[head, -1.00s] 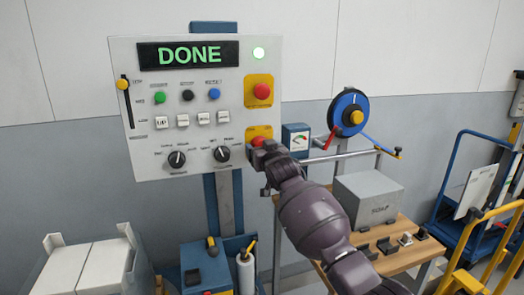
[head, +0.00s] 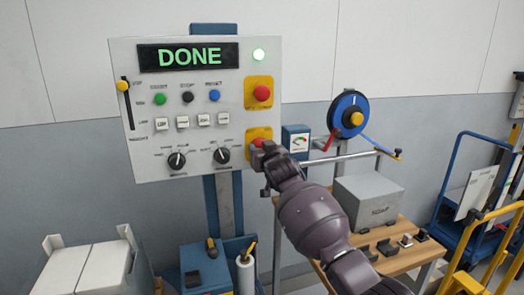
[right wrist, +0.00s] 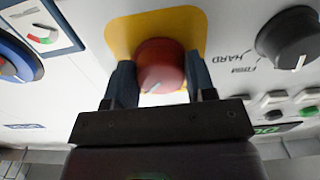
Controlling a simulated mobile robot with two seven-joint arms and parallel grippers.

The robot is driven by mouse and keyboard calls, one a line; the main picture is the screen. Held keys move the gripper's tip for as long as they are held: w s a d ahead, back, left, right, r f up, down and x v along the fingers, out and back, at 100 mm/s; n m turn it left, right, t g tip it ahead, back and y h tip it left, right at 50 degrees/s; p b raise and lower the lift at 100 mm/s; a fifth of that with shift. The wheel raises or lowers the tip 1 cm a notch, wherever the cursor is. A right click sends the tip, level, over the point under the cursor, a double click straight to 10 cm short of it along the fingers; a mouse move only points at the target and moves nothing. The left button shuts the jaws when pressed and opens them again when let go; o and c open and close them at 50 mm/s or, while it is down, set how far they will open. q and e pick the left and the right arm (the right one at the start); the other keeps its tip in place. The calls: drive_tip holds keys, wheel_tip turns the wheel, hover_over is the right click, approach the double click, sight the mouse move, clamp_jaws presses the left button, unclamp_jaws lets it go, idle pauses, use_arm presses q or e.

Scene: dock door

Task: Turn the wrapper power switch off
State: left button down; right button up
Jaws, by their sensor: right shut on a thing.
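The lower red knob on a yellow plate, the power switch (head: 257,142), is partly hidden behind my right gripper (head: 264,152). In the right wrist view the red knob (right wrist: 160,64) sits between the two fingers of my right gripper (right wrist: 160,80), which is shut on it. A pale mark shows on the knob's face. My left gripper is not in view.
Another red button (head: 262,93) on a yellow plate is above. Two black dials (head: 177,161), small buttons and a yellow-handled slider (head: 122,86) share the panel. A gauge (head: 296,138) is close right of my gripper; a wooden bench (head: 400,262) stands lower right.

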drive_tip(key=n+p, duration=0.4)
drive_tip(key=n, duration=1.3)
drive_tip(key=shift+d+r+n, duration=0.1)
drive_tip(key=shift+n, duration=0.2)
drive_tip(key=shift+p, duration=0.3)
drive_tip(key=o, duration=0.9)
drive_tip(key=shift+s, duration=0.1)
